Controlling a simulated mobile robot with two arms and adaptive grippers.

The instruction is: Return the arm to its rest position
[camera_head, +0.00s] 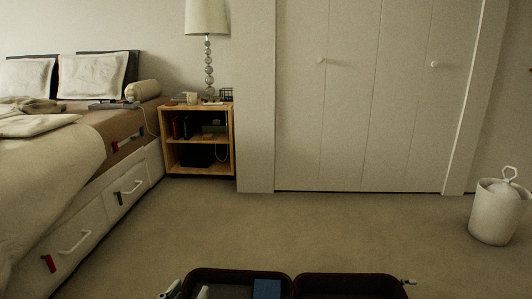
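An open dark suitcase (345,278) lies on the floor at the bottom edge, cut off by the frame. A blue item (267,288) lies in its left half, and the right half looks dark inside. Pale grey parts that look like my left gripper (186,291) show at the suitcase's left corner. They are mostly cut off, so their opening and any contact are unclear. A small light piece (408,282) with a dark tip shows at the suitcase's right corner. I cannot tell whether it belongs to my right gripper.
A bed with drawers (95,205) stands on the left. A wooden nightstand (233,140) holds a lamp (207,20) at the back. White closet doors (390,100) fill the back wall. The carpet (330,235) between is clear.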

